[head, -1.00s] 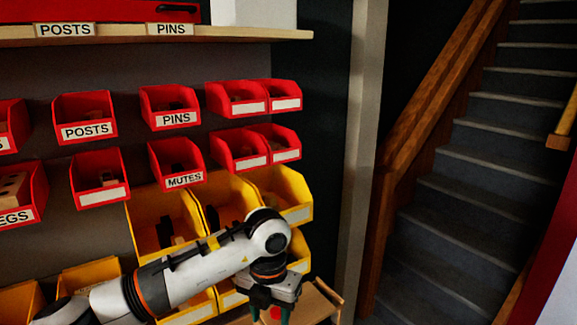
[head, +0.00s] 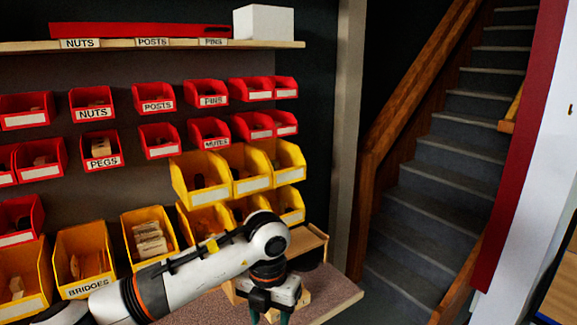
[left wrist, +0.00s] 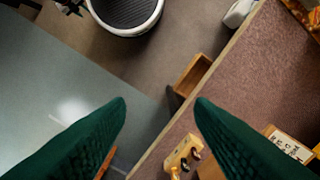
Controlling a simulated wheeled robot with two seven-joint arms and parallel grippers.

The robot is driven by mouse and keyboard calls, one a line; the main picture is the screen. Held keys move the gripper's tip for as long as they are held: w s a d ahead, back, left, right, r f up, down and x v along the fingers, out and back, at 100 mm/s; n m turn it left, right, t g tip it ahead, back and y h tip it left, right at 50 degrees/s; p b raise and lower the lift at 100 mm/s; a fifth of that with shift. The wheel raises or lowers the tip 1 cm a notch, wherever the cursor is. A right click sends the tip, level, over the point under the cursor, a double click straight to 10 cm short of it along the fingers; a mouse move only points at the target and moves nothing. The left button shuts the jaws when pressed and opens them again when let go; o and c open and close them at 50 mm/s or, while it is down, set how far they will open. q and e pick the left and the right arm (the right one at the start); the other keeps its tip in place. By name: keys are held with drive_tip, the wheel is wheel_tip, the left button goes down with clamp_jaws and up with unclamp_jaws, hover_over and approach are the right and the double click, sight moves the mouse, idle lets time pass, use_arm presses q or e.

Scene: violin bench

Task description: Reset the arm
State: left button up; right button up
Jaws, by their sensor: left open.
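My left arm comes in from the lower left in the head view and bends down at the right end of the bench. Its gripper (head: 269,316) points downward and is partly cut off by the bottom edge. In the left wrist view the two green fingers of my left gripper (left wrist: 160,108) are spread apart with nothing between them. Below them lie the bench edge and the floor. My right gripper is in neither view.
Red bins (head: 96,152) and yellow bins (head: 85,258) fill the wall behind my arm. The speckled bench top (head: 335,287) ends at the right, before the stairs (head: 440,210). In the left wrist view, a small yellowish wooden piece (left wrist: 183,153) lies near the bench edge.

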use_arm(q)
drive_tip(key=s+d+f+n+g+h, duration=0.1)
drive_tip(key=d+f+n+g+h, duration=0.1)
drive_tip(key=d+f+n+h, duration=0.8)
drive_tip(key=a+f+n+t, duration=0.7)
drive_tip(key=f+n, duration=0.2)
drive_tip(key=f, duration=0.4)
drive_tip(key=a+f+n+t, duration=0.6)
drive_tip(key=f+n+t, duration=0.15)
drive_tip(key=f, duration=0.55)
drive_tip(key=s+a+f+n+g+y, duration=0.2)
drive_tip(key=s+a+f+n+y, duration=0.25)
drive_tip(key=s+f, duration=0.35)
drive_tip(key=s+a+f+n+g+y, duration=0.2)
drive_tip(key=s+a+f+n+y, duration=0.1)
drive_tip(key=s+a+f, duration=0.4)
drive_tip(key=s+a+f+n+g, duration=0.1)
drive_tip(key=s+f+g, duration=0.1)
drive_tip(key=s, duration=0.7)
drive_tip(key=s+a+f+n+g+y, duration=0.1)
drive_tip(key=s+a+f+g, duration=0.1)
drive_tip(key=s, duration=0.8)
drive_tip(key=s+a+f+n+g+y, duration=0.1)
drive_tip(key=s+a+f+n+g, duration=0.1)
drive_tip(key=s+f, duration=0.4)
drive_tip(key=s+g, duration=0.1)
drive_tip(key=s, duration=0.3)
drive_tip(key=shift+a, duration=0.2)
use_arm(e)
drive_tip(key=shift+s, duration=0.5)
